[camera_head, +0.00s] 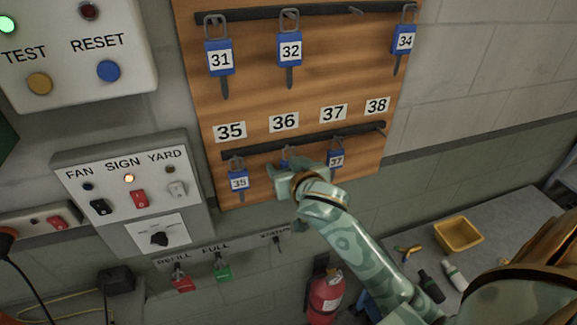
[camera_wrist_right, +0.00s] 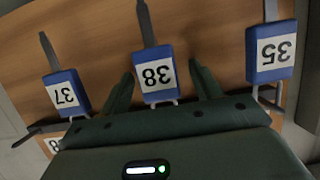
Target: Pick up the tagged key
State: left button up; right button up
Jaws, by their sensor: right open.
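Blue-tagged keys hang from two dark rails on a wooden board (camera_head: 295,100). The upper rail bears keys 31 (camera_head: 219,58), 32 (camera_head: 290,52) and 34 (camera_head: 405,41). The lower rail bears key 35 (camera_head: 239,182) and key 37 (camera_head: 336,160), with one key between them mostly hidden by my right gripper (camera_head: 288,172). In the right wrist view that middle key 38 (camera_wrist_right: 157,76) appears upside down between the open fingers of my right gripper (camera_wrist_right: 163,88). I cannot tell whether they touch it. Keys 37 (camera_wrist_right: 66,94) and 35 (camera_wrist_right: 271,52) flank it.
Board labels 35 (camera_head: 230,131), 36 (camera_head: 284,122), 37 (camera_head: 333,113) and 38 (camera_head: 377,106) sit above the lower rail. Left are a switch box (camera_head: 133,180) and a test panel (camera_head: 75,50). Below are a fire extinguisher (camera_head: 325,293) and a bench with a yellow tray (camera_head: 458,235).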

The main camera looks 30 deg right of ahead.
jog(key=shift+w+d+f, duration=0.1)
jog(key=shift+w, duration=0.15)
jog(key=shift+s, duration=0.15)
jog(key=c, duration=1.1)
